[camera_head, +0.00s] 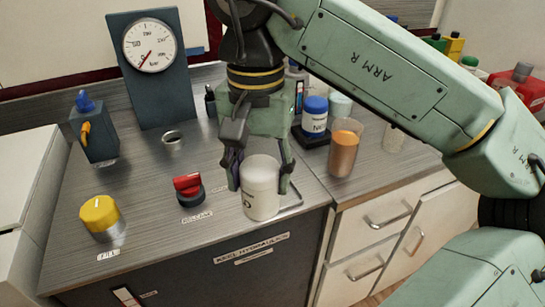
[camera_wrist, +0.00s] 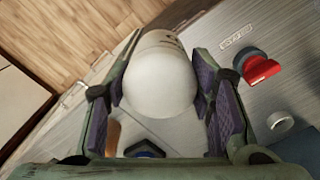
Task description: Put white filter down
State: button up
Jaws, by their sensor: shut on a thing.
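The white filter (camera_head: 261,188) is a white cylinder with a rounded top and dark print on its side. My gripper (camera_head: 259,180) is shut on it, with one finger on each side. The filter is upright over the front edge area of the grey metal counter (camera_head: 160,215); I cannot tell whether its base touches the surface. In the wrist view the white filter (camera_wrist: 160,82) sits between the purple-padded fingers (camera_wrist: 163,95). Its underside is hidden.
A red rotary handle (camera_head: 188,188) stands left of the filter, and a yellow knob (camera_head: 100,215) further left. A pressure gauge (camera_head: 150,45) stands behind. A blue-lidded jar (camera_head: 314,117) and an orange-filled cup (camera_head: 344,150) are at right. Counter between the knobs is clear.

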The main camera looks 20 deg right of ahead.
jog(key=w+d+f+p, duration=0.1)
jog(key=w, duration=0.1)
jog(key=w+d+f, duration=0.1)
jog(key=w+d, duration=0.1)
jog(key=w+d+f+p, duration=0.1)
jog(key=w+f, duration=0.1)
jog(key=shift+w+d+f+p, duration=0.1)
jog(key=shift+w+d+p, duration=0.1)
jog(key=shift+d+p, duration=0.15)
jog(key=shift+f, duration=0.1)
jog(key=shift+f+b, duration=0.15)
jog(key=shift+b, duration=0.15)
jog(key=o, duration=1.2)
